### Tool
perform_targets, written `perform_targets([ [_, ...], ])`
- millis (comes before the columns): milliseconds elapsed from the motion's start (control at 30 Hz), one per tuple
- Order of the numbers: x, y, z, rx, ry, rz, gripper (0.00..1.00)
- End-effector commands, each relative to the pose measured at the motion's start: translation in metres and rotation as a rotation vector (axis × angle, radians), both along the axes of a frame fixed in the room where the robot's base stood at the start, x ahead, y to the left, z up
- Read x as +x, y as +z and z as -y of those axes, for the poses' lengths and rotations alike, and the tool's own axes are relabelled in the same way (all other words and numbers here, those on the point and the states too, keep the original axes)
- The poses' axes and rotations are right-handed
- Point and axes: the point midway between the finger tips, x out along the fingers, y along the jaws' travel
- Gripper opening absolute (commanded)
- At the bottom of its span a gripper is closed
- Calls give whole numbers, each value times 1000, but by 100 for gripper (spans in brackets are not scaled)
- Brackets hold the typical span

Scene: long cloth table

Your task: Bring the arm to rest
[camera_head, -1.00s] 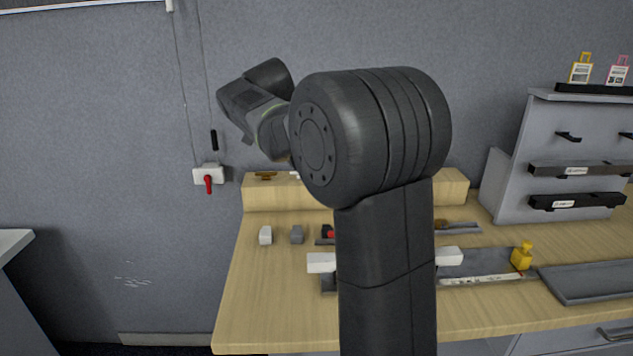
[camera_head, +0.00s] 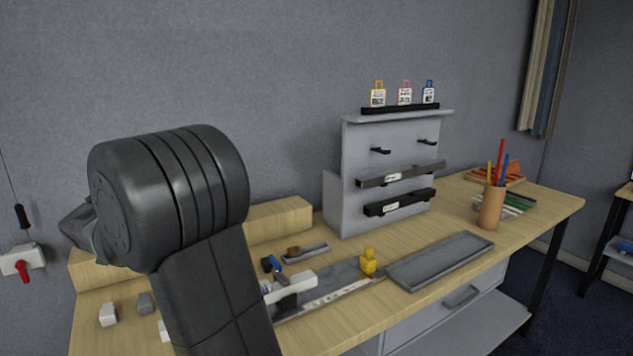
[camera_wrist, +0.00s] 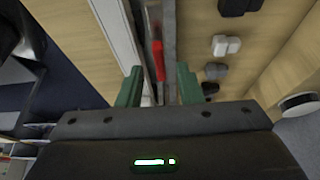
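My arm (camera_head: 215,290) rises at the left of the head view, with its big dark joint at the top. My gripper is hidden behind the arm there. In the wrist view my gripper (camera_wrist: 159,86) has two green fingers set well apart, with nothing held between them. A long grey strip with a red piece (camera_wrist: 158,60) shows beyond the gap between the fingers, apart from them as far as I can tell. The wooden table (camera_head: 345,325) lies under and behind the arm.
Small white (camera_head: 108,315) and grey (camera_head: 145,303) blocks lie at the table's left. A yellow bottle-like piece (camera_head: 368,262), a grey tray (camera_head: 440,262), a rack (camera_head: 352,190) and a pen cup (camera_head: 490,208) stand further right. A red-handled wall switch (camera_head: 22,268) is at the left.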

Motion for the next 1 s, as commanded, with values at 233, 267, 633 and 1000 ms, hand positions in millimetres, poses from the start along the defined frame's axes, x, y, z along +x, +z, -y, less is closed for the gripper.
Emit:
perform_targets([
  [233,3,-15,6,0,-1,0,33],
  [267,3,-16,6,0,-1,0,33],
  [633,3,-13,5,1,3,1,33],
  [1000,-8,39,-14,4,1,3,33],
])
